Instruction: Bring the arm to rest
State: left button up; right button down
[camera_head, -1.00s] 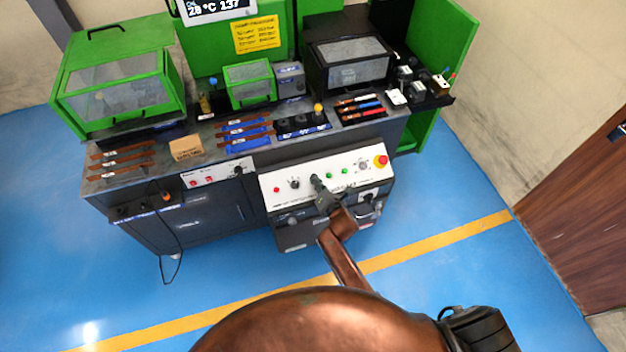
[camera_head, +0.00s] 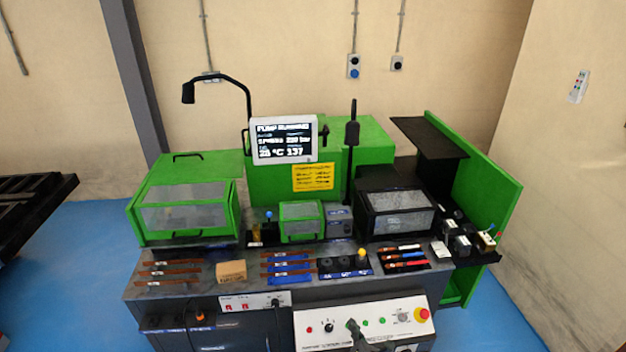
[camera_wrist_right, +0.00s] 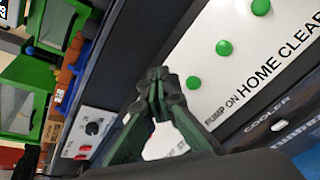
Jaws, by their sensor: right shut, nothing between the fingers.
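My right gripper (camera_head: 354,328) is at the bottom of the head view, in front of the white control panel (camera_head: 341,312). It hides part of the panel. In the right wrist view its dark fingers (camera_wrist_right: 156,84) are together with nothing between them. They are beside a green button (camera_wrist_right: 195,82) on the panel (camera_wrist_right: 190,45); I cannot tell whether they touch the panel. Labels "PUMP ON", "HOME" and "CLEAR" run along the buttons. My right arm is mostly below the head view's edge. My left gripper is not in view.
The red emergency stop (camera_head: 421,314) is right of the gripper. Behind the panel stand the green machine's screen (camera_head: 283,139), a clear-sided green cover (camera_head: 185,212) and a black box (camera_head: 396,205). Brown bars (camera_head: 168,272) and a cardboard box (camera_head: 231,271) lie on the worktop.

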jog(key=s+d+f+m+g, duration=0.25)
jog(key=s+f+m, duration=0.25)
jog(key=s+f, duration=0.5)
jog(key=s+d+f+m+g+h, duration=0.1)
jog(key=s+d+f+m+g, duration=0.2)
jog(key=s+f, duration=0.75)
jog(key=s+d+f+m+g, duration=0.2)
jog(key=s+f+m, duration=0.45)
jog(key=f, duration=0.65)
jog(key=s+d+f+m+g, duration=0.2)
jog(key=s+f+m, duration=0.2)
jog(key=s, duration=0.9)
jog(key=s+d+f+m+g, duration=0.2)
jog(key=s+f+m, duration=0.2)
jog(key=s, duration=0.9)
jog(key=s+d+f+m+g, duration=0.2)
jog(key=s+f+m, duration=0.2)
jog(key=s, duration=0.9)
jog(key=shift+s+m+h, duration=0.15)
jog(key=shift+m+h, duration=0.2)
jog(key=shift+h, duration=0.05)
